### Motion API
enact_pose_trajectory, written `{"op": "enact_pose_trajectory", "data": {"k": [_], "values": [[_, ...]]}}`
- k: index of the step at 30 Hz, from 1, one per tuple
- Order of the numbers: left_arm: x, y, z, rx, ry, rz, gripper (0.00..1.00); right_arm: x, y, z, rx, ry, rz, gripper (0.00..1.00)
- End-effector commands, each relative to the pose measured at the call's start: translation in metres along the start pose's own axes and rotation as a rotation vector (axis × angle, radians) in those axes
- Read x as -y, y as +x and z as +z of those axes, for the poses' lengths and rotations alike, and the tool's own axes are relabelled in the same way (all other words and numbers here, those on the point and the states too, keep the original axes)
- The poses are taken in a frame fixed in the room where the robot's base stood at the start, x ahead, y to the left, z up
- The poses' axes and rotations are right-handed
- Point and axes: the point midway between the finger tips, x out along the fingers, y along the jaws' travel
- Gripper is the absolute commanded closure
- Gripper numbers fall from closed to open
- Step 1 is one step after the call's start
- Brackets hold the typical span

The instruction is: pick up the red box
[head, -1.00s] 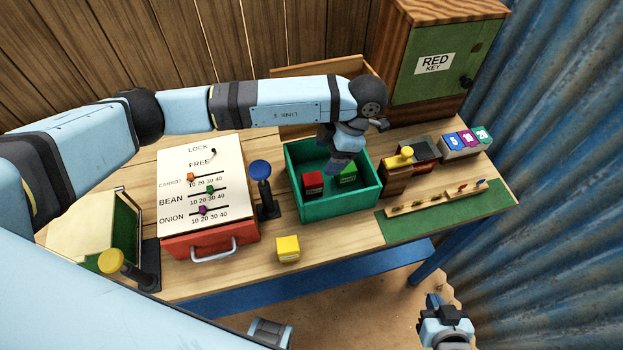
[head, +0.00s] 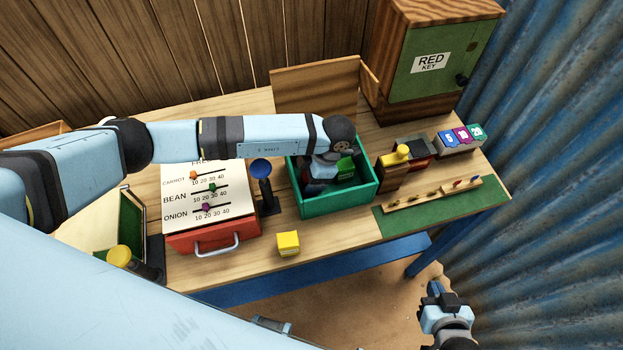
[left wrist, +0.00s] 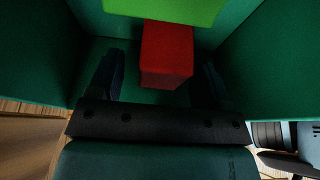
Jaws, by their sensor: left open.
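The red box (left wrist: 167,53) lies inside the green tray (head: 340,204). In the left wrist view it shows between the two fingers of my left gripper (left wrist: 158,78), nearer the right finger, with a gap to the left one. My left gripper is open and reaches down into the tray. In the head view the gripper (head: 318,178) and arm hide most of the red box. A green box (head: 346,168) is beside it in the tray, touching or close to it. My right gripper (head: 433,290) hangs off the table at the lower right; its jaws are too small to judge.
The tray's walls stand close around my left gripper. A blue-knobbed lever (head: 261,167) stands left of the tray. A yellow box (head: 288,243) lies in front. A wooden block with a yellow knob (head: 394,168) stands right of the tray.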

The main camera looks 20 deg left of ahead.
Motion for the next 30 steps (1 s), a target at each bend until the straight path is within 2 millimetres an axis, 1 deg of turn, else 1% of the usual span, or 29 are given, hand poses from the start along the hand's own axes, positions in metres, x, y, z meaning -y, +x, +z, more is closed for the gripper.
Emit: {"op": "enact_pose_trajectory", "data": {"k": [1,2,3,5,6,8,9,17,20,23,26,30], "values": [[0.0,0.0,0.0,0.0,0.0,0.0,0.28,0.0,0.0,0.001,0.003,0.0,0.0,1.0],[0.0,0.0,0.0,0.0,0.0,0.0,0.35,0.0,0.0,0.002,0.004,0.0,0.0,1.0],[0.0,0.0,0.0,0.0,0.0,0.0,0.44,0.0,0.0,0.002,0.004,0.0,0.0,1.0],[0.0,0.0,0.0,0.0,0.0,0.0,0.58,0.0,0.0,0.002,0.005,0.0,0.0,1.0],[0.0,0.0,0.0,0.0,0.0,0.0,0.67,0.0,0.0,0.002,0.005,0.0,0.0,1.0],[0.0,0.0,0.0,0.0,0.0,0.0,0.8,0.0,0.0,0.002,0.004,0.001,-0.001,1.0],[0.0,0.0,0.0,0.0,0.0,0.0,0.83,0.001,0.0,0.001,0.004,0.001,-0.001,1.0],[0.0,-0.001,0.0,0.001,0.0,0.0,0.83,0.001,-0.001,-0.002,-0.002,0.001,-0.002,1.0],[0.0,-0.005,-0.001,0.001,0.0,0.001,0.83,0.001,-0.001,-0.002,-0.003,0.0,-0.002,1.0],[-0.001,-0.013,-0.004,0.003,0.0,0.001,0.83,0.001,0.0,0.0,-0.003,0.0,-0.003,1.0],[-0.001,-0.026,-0.01,0.004,0.0,0.002,0.83,0.002,0.002,0.002,-0.002,0.0,-0.004,1.0],[-0.001,-0.052,-0.021,0.004,-0.001,0.004,0.83,0.002,0.004,0.006,0.0,0.001,-0.006,1.0]]}}
